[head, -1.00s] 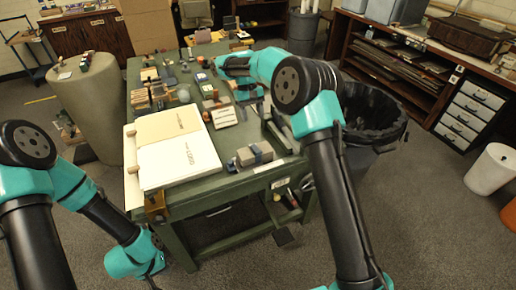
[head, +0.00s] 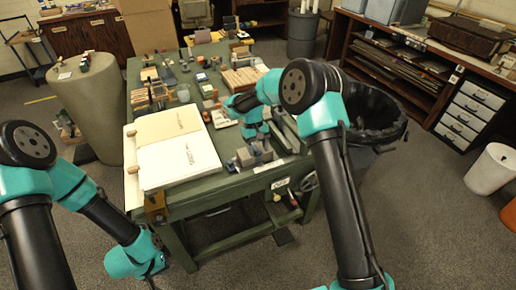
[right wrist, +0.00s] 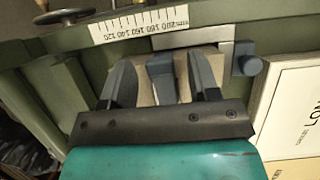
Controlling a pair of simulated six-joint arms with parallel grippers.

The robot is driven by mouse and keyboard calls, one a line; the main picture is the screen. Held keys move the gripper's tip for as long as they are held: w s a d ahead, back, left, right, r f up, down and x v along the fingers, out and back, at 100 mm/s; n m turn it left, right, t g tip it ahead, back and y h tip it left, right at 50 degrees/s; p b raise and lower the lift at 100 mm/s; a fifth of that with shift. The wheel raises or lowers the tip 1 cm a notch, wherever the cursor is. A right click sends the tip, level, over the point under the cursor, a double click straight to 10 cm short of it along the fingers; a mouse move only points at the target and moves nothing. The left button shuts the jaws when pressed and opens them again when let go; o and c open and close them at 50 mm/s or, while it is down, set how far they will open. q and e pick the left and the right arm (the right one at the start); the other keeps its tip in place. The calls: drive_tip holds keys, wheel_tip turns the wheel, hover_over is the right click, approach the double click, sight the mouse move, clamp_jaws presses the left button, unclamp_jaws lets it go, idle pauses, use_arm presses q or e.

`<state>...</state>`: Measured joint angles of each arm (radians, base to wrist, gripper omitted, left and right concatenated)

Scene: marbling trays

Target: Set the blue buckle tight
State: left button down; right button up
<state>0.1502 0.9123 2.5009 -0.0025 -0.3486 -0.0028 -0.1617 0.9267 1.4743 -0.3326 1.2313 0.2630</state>
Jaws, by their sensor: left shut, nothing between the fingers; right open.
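A grey block with a blue strap (head: 245,158) lies near the front right of the green table. In the right wrist view the blue buckle (right wrist: 163,76) stands on the pale block (right wrist: 181,64), between the fingers of my right gripper (right wrist: 162,84). The gripper (head: 259,148) is open, one finger on each side of the buckle, with gaps visible. The buckle's lower part is hidden by the gripper body. My left gripper (head: 150,272) hangs low at the front left, off the table, shut and empty; its fingertips are hardly visible.
A white ruler scale (right wrist: 140,24) and a blue-grey knob (right wrist: 247,66) are close to the right fingers. Wooden blocks (head: 240,80) and small jars stand farther back. A black bin (head: 372,110) stands right of the table.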

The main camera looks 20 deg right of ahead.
sight(254, 146)
drive_tip(key=shift+c, duration=0.3)
drive_tip(key=c, duration=0.9)
drive_tip(key=shift+s+f+t, duration=0.25)
drive_tip(key=shift+f+t, duration=0.15)
drive_tip(key=shift+t, duration=0.3)
drive_tip(key=o, duration=1)
drive_tip(key=shift+c, duration=0.2)
drive_tip(key=shift+r, duration=0.1)
drive_tip(key=d+v, duration=0.1)
drive_tip(key=v, duration=1.6)
drive_tip(key=shift+a+r, duration=0.15)
drive_tip(key=shift+a, duration=0.2)
